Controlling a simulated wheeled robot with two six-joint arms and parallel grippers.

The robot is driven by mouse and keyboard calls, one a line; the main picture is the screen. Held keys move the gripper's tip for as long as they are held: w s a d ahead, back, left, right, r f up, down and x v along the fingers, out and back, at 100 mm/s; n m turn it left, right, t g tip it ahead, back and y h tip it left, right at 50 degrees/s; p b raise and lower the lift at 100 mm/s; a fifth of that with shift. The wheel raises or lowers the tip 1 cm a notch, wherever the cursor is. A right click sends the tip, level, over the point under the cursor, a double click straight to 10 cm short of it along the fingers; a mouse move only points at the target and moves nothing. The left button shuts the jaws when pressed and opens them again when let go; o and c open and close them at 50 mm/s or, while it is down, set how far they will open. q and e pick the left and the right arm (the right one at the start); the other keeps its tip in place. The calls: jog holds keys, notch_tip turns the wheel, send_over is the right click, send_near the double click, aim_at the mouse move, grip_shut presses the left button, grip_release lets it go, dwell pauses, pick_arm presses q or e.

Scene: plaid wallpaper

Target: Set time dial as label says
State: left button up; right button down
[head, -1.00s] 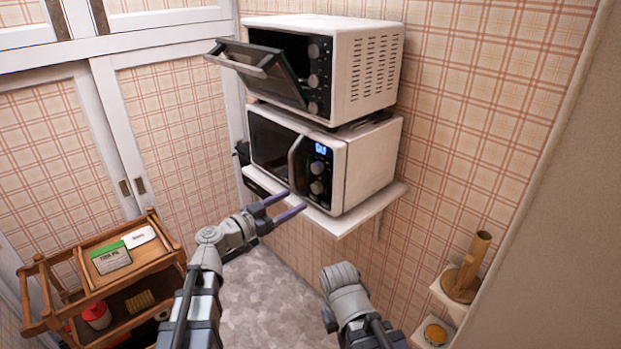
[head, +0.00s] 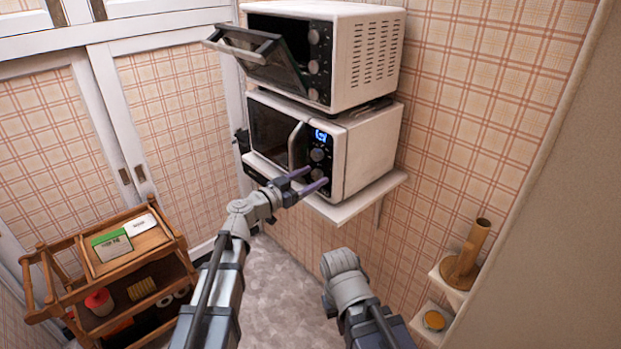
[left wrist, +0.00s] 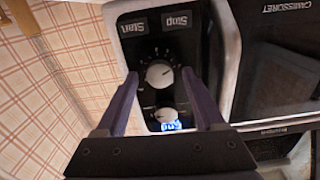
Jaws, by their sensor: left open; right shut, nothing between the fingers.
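The white microwave (head: 366,150) stands on a wall shelf, its door shut and its blue display (head: 321,135) lit. Its panel carries an upper dial (head: 318,155) and a lower dial (head: 316,174). I cannot read which is the time dial. My left gripper (head: 317,176) is open at the lower dial. In the left wrist view, upside down, its fingertips (left wrist: 160,74) stand either side of the lower dial; contact is unclear. The upper dial (left wrist: 166,114) shows beside the display. A green and white labelled box (head: 112,246) lies on the cart; its text is unreadable. My right gripper's fingers are hidden.
A toaster oven (head: 366,50) with its door hanging open sits on top of the microwave. The wooden cart (head: 160,250) stands at lower left. Small wall shelves hold a wooden holder (head: 468,258) at right. The floor between is clear.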

pick_arm(q)
grip_shut()
dwell(0.5)
jog(key=shift+n, duration=0.3)
